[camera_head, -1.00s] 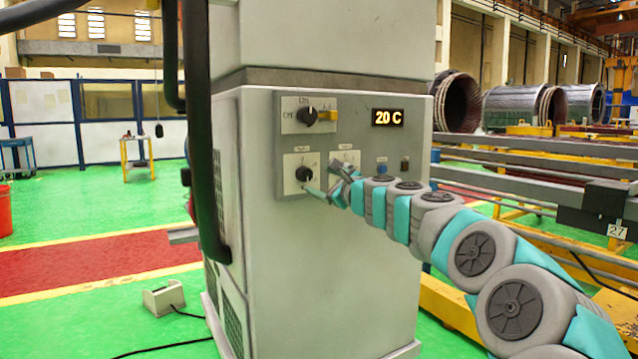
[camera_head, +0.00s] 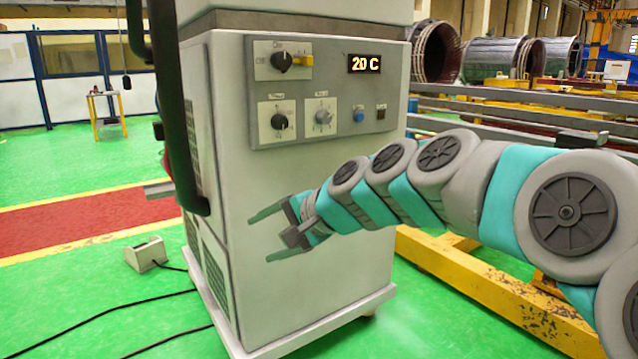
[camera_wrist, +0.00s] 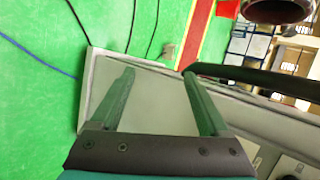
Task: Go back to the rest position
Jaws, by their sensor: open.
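My gripper (camera_head: 262,235) is open and empty in the head view, in front of the lower front face of a grey machine cabinet (camera_head: 240,290). Its fingers point left, below the control panel (camera_head: 335,62) and apart from the knobs. In the wrist view, the two fingers of my gripper (camera_wrist: 160,98) are spread, with the cabinet side and green floor beyond them and nothing between them.
A black hose (camera_head: 180,120) runs down the cabinet's left side. A small grey box (camera_head: 146,254) with cables lies on the green floor at left. Yellow frames (camera_head: 470,290) stand right of the cabinet, behind my arm. The floor at left is largely clear.

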